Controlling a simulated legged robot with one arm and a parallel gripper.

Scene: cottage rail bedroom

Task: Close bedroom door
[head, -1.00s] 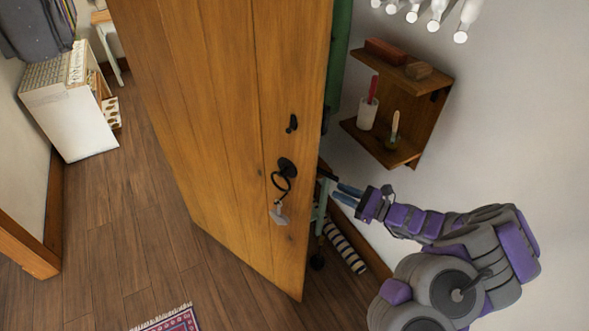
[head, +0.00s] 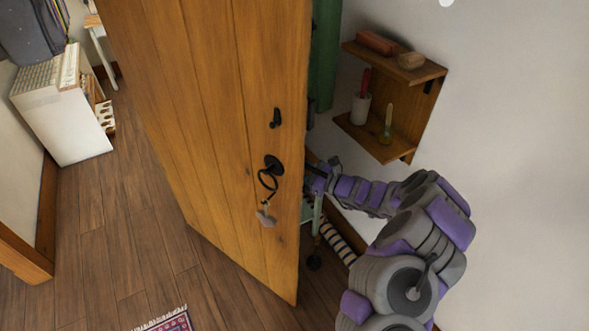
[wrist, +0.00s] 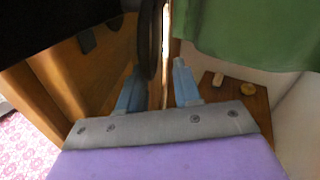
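The wooden bedroom door (head: 225,130) stands open in the head view, with a black ring handle (head: 268,175) and a small hanging tag on its near face. My arm reaches in from the right to the door's right edge, and my gripper's fingertips are hidden behind that edge. In the wrist view my gripper (wrist: 158,68) is open, its two blue fingers apart. A dark curved piece, perhaps a handle, (wrist: 150,40) shows between or just beyond the fingers. Door wood (wrist: 75,75) is at left. I cannot tell whether the fingers touch anything.
A wooden wall shelf (head: 427,95) with small items is right of the door, above my arm. Green cloth (head: 324,55) hangs behind the door edge. A striped roll (head: 338,243) lies on the floor there. A white cabinet (head: 62,115) is far left.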

